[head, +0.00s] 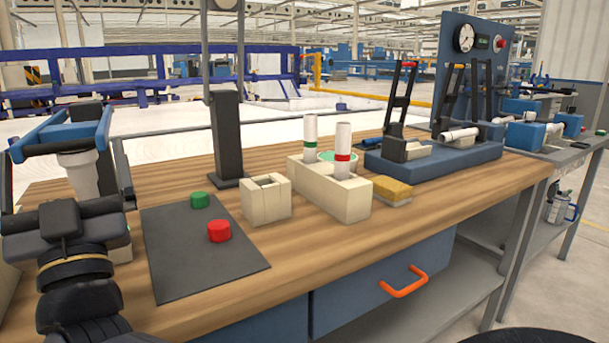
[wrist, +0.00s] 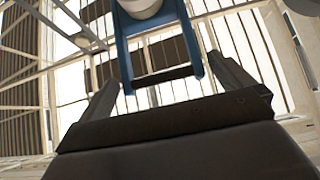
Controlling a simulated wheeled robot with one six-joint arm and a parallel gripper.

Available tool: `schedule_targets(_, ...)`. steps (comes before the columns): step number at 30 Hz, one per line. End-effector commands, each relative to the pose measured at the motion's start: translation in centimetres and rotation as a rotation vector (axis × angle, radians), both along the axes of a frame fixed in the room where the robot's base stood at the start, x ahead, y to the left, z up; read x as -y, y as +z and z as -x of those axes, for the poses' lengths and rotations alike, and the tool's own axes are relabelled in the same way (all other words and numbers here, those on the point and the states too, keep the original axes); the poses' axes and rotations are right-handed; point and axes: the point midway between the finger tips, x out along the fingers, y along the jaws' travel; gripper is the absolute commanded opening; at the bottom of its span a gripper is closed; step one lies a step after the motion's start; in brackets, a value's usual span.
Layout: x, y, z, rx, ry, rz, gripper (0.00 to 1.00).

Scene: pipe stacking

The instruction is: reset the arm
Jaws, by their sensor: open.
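My arm stands at the left edge of the head view, its dark wrist (head: 62,225) over the table's left end. My gripper (wrist: 162,68) shows in the wrist view with its two grey fingers spread apart and nothing between them. It points up, with the roof behind it. A blue bracket (wrist: 124,55) with a white round part (wrist: 140,6) shows beyond the fingers. In the head view, a blue bracket (head: 62,133) and a white cylinder (head: 80,175) show just above the wrist. I cannot tell what they belong to.
The wooden table (head: 290,245) holds a dark mat (head: 195,260) with a green cap (head: 200,199) and a red cap (head: 219,231). A cream block (head: 265,203) stands beside a holder (head: 320,190) with two upright white pipes. A dark post (head: 227,135) stands behind the mat.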

Motion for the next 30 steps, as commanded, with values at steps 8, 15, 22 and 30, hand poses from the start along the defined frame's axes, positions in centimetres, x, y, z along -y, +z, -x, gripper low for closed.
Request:
schedule_targets(8, -0.5, 1.1, -0.9, 0.001, 0.000, -0.001, 1.00)
schedule_targets(15, -0.5, 1.2, -0.9, 0.001, -0.001, 0.000, 1.00)
schedule_targets(22, -0.4, 0.8, -0.5, 0.000, 0.000, 0.000, 1.00)
schedule_targets(30, 0.9, -1.7, 1.6, -0.004, 0.001, 0.005, 1.00)
